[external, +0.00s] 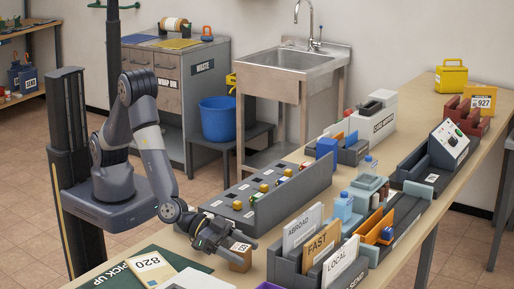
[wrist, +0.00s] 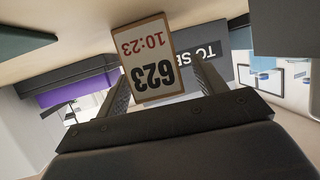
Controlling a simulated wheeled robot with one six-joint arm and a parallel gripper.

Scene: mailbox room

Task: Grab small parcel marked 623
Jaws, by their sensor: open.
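The small parcel marked 623 (wrist: 151,60) is a brown box with a white label, which reads upside down in the wrist view, with 10:23 in red. In the external view the small brown parcel (external: 241,261) stands on the table by the fingertips; its label is too small to read there. My gripper (external: 232,243) is open and low over the table. In the wrist view its two fingers (wrist: 161,66) lie on either side of the parcel, with visible gaps. I cannot tell how deep the parcel sits between them.
A dark sorter with ABROAD (external: 301,228), FAST (external: 321,241) and LOCAL (external: 340,262) cards stands right of the parcel. A dark rack with coloured knobs (external: 290,200) stands behind. A parcel marked 820 (external: 150,269) lies on the green PICK UP mat (external: 192,262) at left.

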